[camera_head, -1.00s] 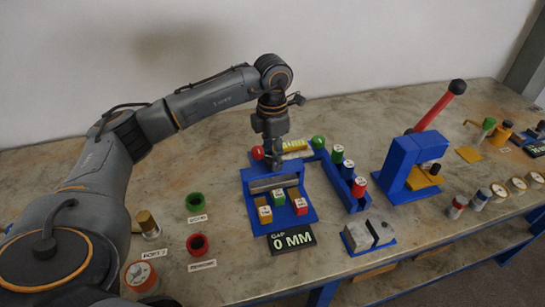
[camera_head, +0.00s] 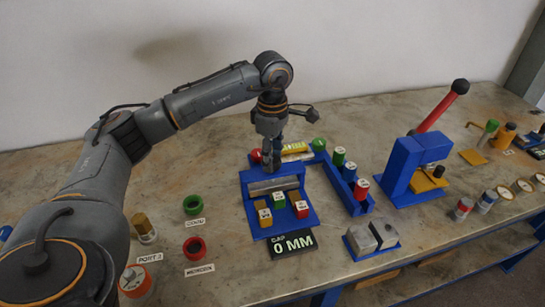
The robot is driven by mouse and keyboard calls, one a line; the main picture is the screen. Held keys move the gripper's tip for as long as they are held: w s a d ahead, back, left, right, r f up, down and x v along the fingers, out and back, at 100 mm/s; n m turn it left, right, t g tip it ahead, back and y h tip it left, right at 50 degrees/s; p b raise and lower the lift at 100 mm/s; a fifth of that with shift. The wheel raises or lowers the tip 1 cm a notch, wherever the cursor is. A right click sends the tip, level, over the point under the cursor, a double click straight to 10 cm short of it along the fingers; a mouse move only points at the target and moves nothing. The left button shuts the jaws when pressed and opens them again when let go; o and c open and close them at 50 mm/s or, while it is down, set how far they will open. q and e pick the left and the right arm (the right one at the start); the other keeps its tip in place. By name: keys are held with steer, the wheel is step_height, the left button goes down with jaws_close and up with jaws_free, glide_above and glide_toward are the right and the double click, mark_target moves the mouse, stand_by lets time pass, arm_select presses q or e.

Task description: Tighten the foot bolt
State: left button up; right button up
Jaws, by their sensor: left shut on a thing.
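My left gripper (camera_head: 270,165) reaches down at the back of a blue fixture (camera_head: 252,228) with a grey metal bar (camera_head: 272,187) across it. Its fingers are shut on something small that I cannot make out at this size. I cannot pick out the foot bolt by sight; the fingers and fixture may hide it. My right gripper is not in view.
A blue rack (camera_head: 334,178) with green and red capped cylinders stands right of the fixture. Beyond it is a blue press (camera_head: 403,165) with a red lever (camera_head: 440,107). A grey split block (camera_head: 372,238) sits in front.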

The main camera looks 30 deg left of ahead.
arm_select(q)
steer(key=shift+m, duration=0.7)
steer(key=o, duration=1.2)
steer(key=shift+r, duration=0.1)
step_height(320, 180, up, 12)
steer(key=shift+f, duration=0.1)
